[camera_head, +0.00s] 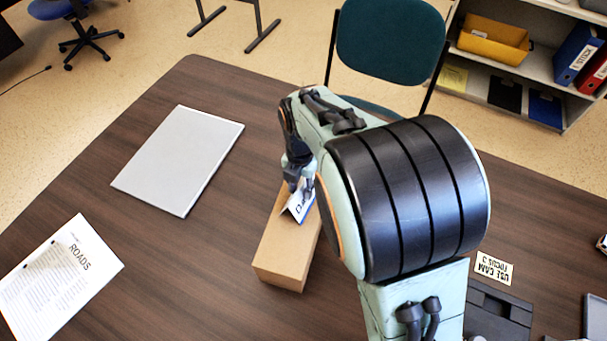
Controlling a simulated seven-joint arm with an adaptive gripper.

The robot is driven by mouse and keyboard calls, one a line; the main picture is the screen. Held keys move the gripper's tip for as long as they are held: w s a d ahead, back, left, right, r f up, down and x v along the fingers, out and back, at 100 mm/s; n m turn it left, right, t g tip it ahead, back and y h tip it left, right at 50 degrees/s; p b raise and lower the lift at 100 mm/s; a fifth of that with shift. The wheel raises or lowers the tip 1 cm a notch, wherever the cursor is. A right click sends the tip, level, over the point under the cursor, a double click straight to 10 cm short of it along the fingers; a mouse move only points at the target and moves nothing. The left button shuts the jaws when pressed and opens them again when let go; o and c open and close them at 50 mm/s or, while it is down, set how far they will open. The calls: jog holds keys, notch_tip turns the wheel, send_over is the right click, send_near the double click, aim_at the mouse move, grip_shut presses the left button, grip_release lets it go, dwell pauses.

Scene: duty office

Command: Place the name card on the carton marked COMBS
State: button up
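The name card (298,206) is a small white folded card with dark lettering and a blue edge. It is at the top face of a brown cardboard carton (283,250), towards the carton's far end. I cannot tell whether it rests on the carton or hangs just above it. No COMBS marking shows on the carton's visible faces. My gripper (299,186) points down at the card, with its fingertips at the card's upper edge. My arm hides part of the gripper and the carton's far right side. Whether the fingers are closed on the card is unclear.
The dark wood desk (200,262) carries a grey closed folder or slab (180,160), a ROADS paper (62,278) and a small printed sign (493,268). A black device (497,312) sits at lower right. The desk left of the carton is clear. A green chair (390,45) stands behind.

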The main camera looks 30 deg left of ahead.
aim_at(301, 187)
jog(key=o, duration=0.4)
jog(key=shift+c, duration=0.2)
notch_tip(301, 187, up, 11)
jog(key=d+r+m, duration=0.3)
jog(key=d+m, duration=0.6)
jog(key=s+d+f+m, duration=0.4)
jog(key=s+d+m, duration=1)
jog(key=m, duration=1.1)
jog(key=shift+s+d+f+m+y, duration=0.2)
jog(key=shift+d+m+y, duration=0.15)
jog(key=shift+d, duration=0.35)
